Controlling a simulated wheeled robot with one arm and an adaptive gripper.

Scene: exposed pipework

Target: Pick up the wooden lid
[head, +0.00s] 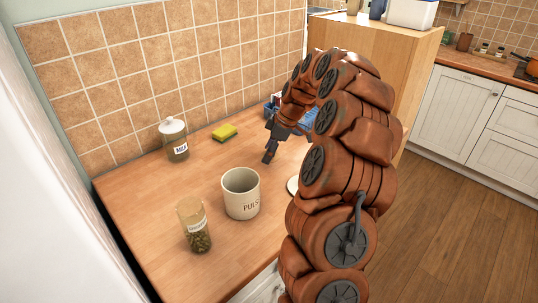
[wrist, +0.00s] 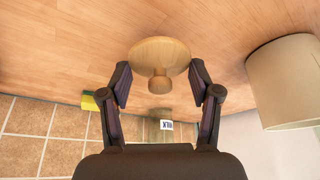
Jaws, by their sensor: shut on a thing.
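The wooden lid (wrist: 160,54) is a round, pale disc with a knob, seen in the wrist view. It sits between the two fingertips of my gripper (wrist: 160,80), which is shut on it at its sides. In the head view my gripper (head: 269,153) is over the wooden counter, behind the open cream canister marked "PULS" (head: 241,196). I cannot make out the lid there. Whether it touches the counter is unclear. The canister also shows at the right of the wrist view (wrist: 288,85).
A glass jar with a milk label (head: 175,141) and a yellow sponge (head: 224,132) stand near the tiled wall. A white round edge (head: 292,186) shows beside my arm. The counter's left-middle is clear.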

